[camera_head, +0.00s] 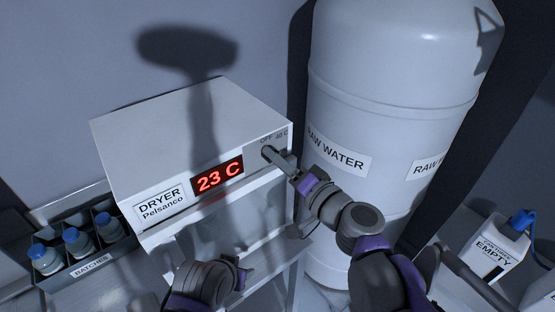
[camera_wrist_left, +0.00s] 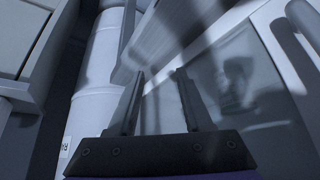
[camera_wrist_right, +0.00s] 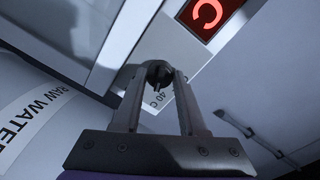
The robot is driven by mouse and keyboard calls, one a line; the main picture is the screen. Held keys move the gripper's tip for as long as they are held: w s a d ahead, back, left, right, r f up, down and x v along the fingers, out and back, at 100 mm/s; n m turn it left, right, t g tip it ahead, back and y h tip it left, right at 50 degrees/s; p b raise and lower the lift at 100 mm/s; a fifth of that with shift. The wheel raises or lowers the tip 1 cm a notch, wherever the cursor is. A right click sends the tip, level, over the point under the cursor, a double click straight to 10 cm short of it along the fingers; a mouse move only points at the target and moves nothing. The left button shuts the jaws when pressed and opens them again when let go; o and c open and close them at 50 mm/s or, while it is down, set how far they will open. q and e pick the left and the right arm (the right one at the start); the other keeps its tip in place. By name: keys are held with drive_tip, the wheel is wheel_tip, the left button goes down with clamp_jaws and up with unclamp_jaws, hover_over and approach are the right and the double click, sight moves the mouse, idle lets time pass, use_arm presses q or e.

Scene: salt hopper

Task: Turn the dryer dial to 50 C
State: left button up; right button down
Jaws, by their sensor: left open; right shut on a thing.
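The dryer (camera_head: 150,130) is a white box on a stand, labelled "DRYER Pelsanco". Its red display (camera_head: 218,178) reads 23 C. The dial (camera_wrist_right: 158,72) is a small dark knob on the front panel, right of the display in the head view. My right gripper (camera_head: 272,155) is shut on the dial; in the right wrist view its fingers (camera_wrist_right: 158,85) sit on either side of it. My left gripper (camera_wrist_left: 160,85) is open and empty, low in front of the stand.
A tall white RAW WATER tank (camera_head: 390,100) stands right of the dryer. A batches rack (camera_head: 92,268) with blue-capped bottles is at the left. A white container labelled EMPTY (camera_head: 490,245) with a blue cap stands at the far right.

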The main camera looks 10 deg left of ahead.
drive_tip(key=m, duration=0.5)
drive_tip(key=shift+m, duration=0.4)
drive_tip(key=shift+m+b, duration=0.3)
drive_tip(key=shift+c, duration=2.3)
unclamp_jaws()
drive_tip(key=v, duration=1)
drive_tip(key=shift+s+d, duration=0.15)
drive_tip(key=shift+d, duration=0.25)
